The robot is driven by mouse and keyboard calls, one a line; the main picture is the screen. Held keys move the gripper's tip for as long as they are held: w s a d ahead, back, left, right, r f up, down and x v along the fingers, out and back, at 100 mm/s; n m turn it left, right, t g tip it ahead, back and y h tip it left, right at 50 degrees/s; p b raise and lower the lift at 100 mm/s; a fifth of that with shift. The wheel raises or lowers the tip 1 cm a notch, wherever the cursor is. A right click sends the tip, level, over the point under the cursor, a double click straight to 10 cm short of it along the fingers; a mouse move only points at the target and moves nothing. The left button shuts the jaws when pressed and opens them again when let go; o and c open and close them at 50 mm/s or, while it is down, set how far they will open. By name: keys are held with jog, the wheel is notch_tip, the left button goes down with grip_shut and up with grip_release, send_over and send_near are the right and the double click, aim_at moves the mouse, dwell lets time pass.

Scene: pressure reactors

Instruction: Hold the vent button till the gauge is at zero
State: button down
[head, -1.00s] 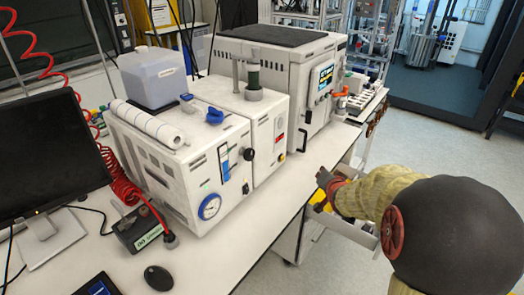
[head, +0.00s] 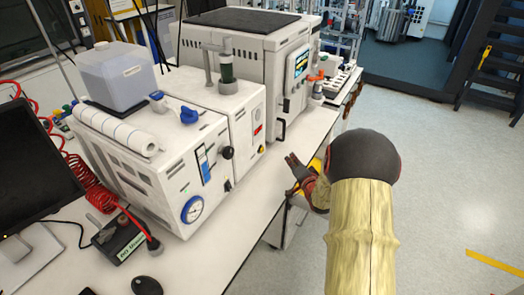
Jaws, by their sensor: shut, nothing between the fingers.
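A round gauge (head: 192,209) with a blue rim sits low on the front of a white unit (head: 150,187). Its needle is too small to read. Black knobs (head: 227,153) and a blue-and-white flow tube (head: 205,165) are on the same front. The unit beside it has a small red display (head: 258,130) and a small yellowish button (head: 262,149). I cannot tell which control is the vent button. My gripper (head: 291,161) is shut and empty, beside the bench's front edge, right of these fronts and apart from them. My arm hides part of it.
A larger white reactor (head: 270,75) with a screen stands behind on the white bench (head: 225,235). A monitor (head: 35,160), a coiled red hose (head: 92,185) and a black box (head: 120,238) are at left. The floor (head: 440,190) at right is open.

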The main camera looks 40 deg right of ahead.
jog(key=shift+w+a+b, duration=0.35)
jog(key=shift+w+a, duration=0.2)
jog(key=shift+w, duration=0.8)
jog(key=shift+w+a+b, duration=0.35)
jog(key=shift+w+a, duration=0.2)
jog(key=shift+w, duration=0.75)
jog(key=shift+w+a+b, duration=0.35)
jog(key=shift+w+a, duration=0.2)
jog(key=shift+w, duration=0.8)
jog(key=shift+w, duration=0.15)
jog(key=shift+w+a, duration=0.2)
jog(key=shift+w, duration=0.05)
jog(key=shift+w+a+b, duration=0.15)
jog(key=shift+w+b, duration=0.15)
jog(key=shift+w, duration=0.1)
jog(key=shift+s, duration=0.1)
jog(key=shift+s+d, duration=0.35)
jog(key=shift+s, duration=0.35)
jog(key=shift+s+d+p, duration=0.25)
jog(key=shift+s+d, duration=0.05)
jog(key=shift+s, duration=0.5)
jog(key=shift+s+d+p, duration=0.2)
jog(key=shift+s+d, duration=0.15)
jog(key=shift+s, duration=0.4)
jog(key=shift+s+d+p, duration=0.25)
jog(key=shift+s+d, duration=0.05)
jog(key=shift+s, duration=0.5)
